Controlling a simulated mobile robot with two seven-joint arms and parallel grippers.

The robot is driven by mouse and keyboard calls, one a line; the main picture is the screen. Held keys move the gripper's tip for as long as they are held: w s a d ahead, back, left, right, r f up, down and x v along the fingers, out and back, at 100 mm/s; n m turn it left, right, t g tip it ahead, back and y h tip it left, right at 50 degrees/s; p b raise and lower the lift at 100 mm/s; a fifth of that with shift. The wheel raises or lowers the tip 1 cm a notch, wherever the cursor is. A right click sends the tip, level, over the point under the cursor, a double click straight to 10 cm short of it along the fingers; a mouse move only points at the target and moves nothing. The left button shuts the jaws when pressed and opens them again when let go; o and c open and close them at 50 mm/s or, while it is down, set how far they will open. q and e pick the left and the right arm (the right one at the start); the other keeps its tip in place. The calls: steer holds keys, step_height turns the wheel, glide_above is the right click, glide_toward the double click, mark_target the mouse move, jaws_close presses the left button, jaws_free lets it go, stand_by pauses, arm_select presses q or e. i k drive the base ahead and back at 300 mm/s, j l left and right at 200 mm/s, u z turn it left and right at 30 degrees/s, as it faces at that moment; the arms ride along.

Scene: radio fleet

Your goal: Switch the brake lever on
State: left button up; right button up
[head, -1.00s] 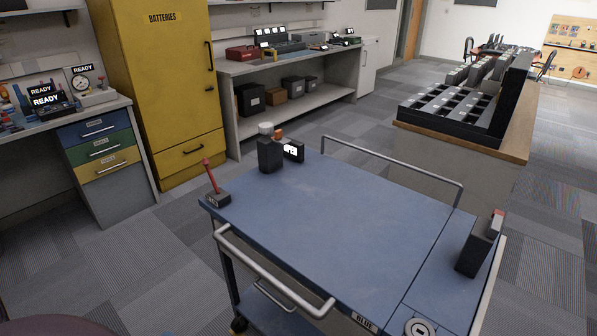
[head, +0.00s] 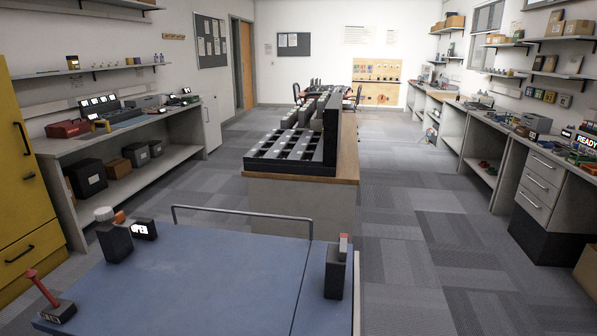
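The brake lever is a red-handled lever (head: 40,288) on a small dark base (head: 59,311) at the near left corner of the blue cart top (head: 200,275). Its handle tilts up and to the left. A label on the base is too small to read surely. Neither of my grippers shows in the head view.
On the cart stand a dark block with a sign reading OPEN (head: 144,229), a dark box (head: 114,243) and a dark upright holder (head: 336,272) at right. A rail (head: 240,212) edges the far side. An island with a black rack (head: 295,145) stands beyond. Grey floor is clear at right.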

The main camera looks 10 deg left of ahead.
mark_target(31, 274)
steer(key=u, duration=1.05)
steer(key=i+j+z, duration=0.25)
steer(key=j, duration=0.15)
steer(key=i+j+z, duration=0.1)
steer(key=j+z, duration=0.2)
steer(key=j, duration=0.15)
steer(key=i+j+z, duration=0.1)
steer(key=j+z, duration=0.15)
steer(key=j, duration=0.25)
steer(key=i+j+z, duration=0.1)
steer(key=j+z, duration=0.15)
steer(key=j, duration=0.25)
